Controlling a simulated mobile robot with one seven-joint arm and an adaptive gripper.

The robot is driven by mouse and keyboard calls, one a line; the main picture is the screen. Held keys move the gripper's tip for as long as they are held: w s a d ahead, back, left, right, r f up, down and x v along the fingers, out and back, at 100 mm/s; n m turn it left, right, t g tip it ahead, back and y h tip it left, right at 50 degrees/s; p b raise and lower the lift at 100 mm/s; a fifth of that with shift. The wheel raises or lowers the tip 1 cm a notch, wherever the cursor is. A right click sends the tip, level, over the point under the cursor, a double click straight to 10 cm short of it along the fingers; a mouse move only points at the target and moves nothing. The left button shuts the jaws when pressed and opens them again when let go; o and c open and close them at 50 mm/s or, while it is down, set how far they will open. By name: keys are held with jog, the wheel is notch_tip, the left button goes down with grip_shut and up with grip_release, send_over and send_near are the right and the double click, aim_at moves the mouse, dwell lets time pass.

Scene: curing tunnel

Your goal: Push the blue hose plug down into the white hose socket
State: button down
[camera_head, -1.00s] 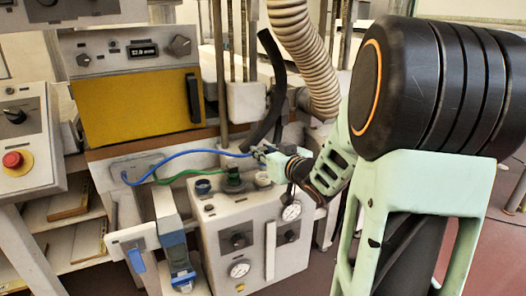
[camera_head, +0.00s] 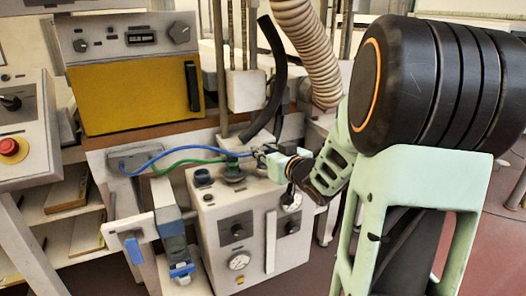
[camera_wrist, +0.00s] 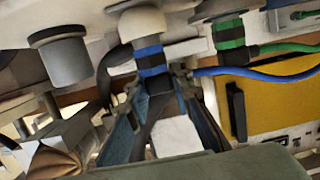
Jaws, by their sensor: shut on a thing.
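The blue hose plug (camera_wrist: 152,62), a dark cylinder with blue bands, is between the fingers of my gripper (camera_wrist: 156,92) in the wrist view. My gripper is shut on it. The plug lines up with the pale white hose socket (camera_wrist: 143,22), and its end appears to meet the socket; I cannot tell how deep it sits. In the head view my gripper (camera_head: 267,158) is low over the right side of the panel box top, hiding the white socket. The blue hose (camera_head: 165,154) runs left from it to a wall plate.
A green plug (camera_wrist: 230,35) sits in the neighbouring socket, with its green hose (camera_head: 190,163). A further grey socket (camera_wrist: 60,55) is empty. The panel box (camera_head: 220,220) carries gauges. A black bent pipe (camera_head: 268,90) and a ribbed duct (camera_head: 310,50) stand close behind my gripper.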

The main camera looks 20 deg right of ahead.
jog(key=shift+f, duration=0.35)
dwell(0.6)
jog(key=c, duration=1.6)
grip_release()
jog(key=shift+s, duration=0.1)
